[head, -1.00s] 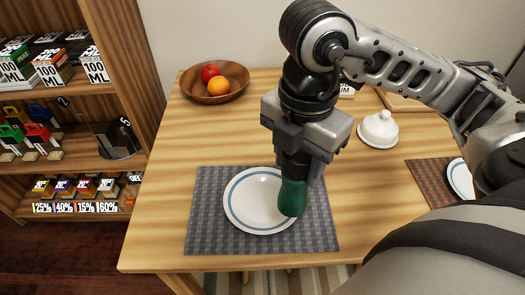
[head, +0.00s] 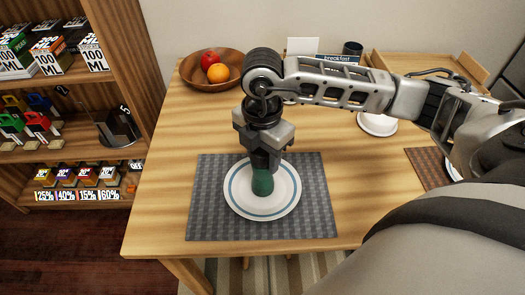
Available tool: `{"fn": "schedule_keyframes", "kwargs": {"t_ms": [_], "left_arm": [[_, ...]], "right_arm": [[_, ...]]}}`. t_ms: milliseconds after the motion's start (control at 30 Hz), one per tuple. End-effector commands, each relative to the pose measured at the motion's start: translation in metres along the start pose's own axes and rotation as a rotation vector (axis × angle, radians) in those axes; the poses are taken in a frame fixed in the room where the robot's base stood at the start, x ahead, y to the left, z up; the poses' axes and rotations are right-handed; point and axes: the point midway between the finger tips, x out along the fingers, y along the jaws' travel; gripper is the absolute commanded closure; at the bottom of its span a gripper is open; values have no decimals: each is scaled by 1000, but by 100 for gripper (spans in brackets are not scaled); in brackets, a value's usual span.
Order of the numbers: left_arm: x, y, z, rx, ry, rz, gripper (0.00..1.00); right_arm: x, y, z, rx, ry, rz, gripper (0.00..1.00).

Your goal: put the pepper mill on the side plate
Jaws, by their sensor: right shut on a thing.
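The green pepper mill (head: 262,182) is upright over the middle of a white side plate with a blue ring (head: 285,203). Its lower end looks to be at the plate's surface, but I cannot tell whether it touches. My right gripper (head: 264,163) points down and is shut on the upper part of the mill, which its fingers hide. The plate lies on a grey checked placemat (head: 318,222). My left gripper is not in view.
A wooden bowl with fruit (head: 195,80) stands at the back left. A white dish (head: 378,125) is partly hidden behind my right arm. A brown placemat (head: 425,163) lies at the right. A shelf unit (head: 128,45) stands left of the table.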

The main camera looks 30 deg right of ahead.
Motion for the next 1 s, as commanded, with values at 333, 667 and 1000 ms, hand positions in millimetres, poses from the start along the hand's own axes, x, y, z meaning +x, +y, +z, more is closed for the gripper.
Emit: {"fn": "schedule_keyframes", "kwargs": {"t_ms": [333,667,1000], "left_arm": [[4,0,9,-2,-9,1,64],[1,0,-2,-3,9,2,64],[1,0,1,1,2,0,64]], "right_arm": [[5,0,0,0,1,1,96],[3,0,0,0,1,0,33],[-39,1,0,-1,1,6,33]]}}
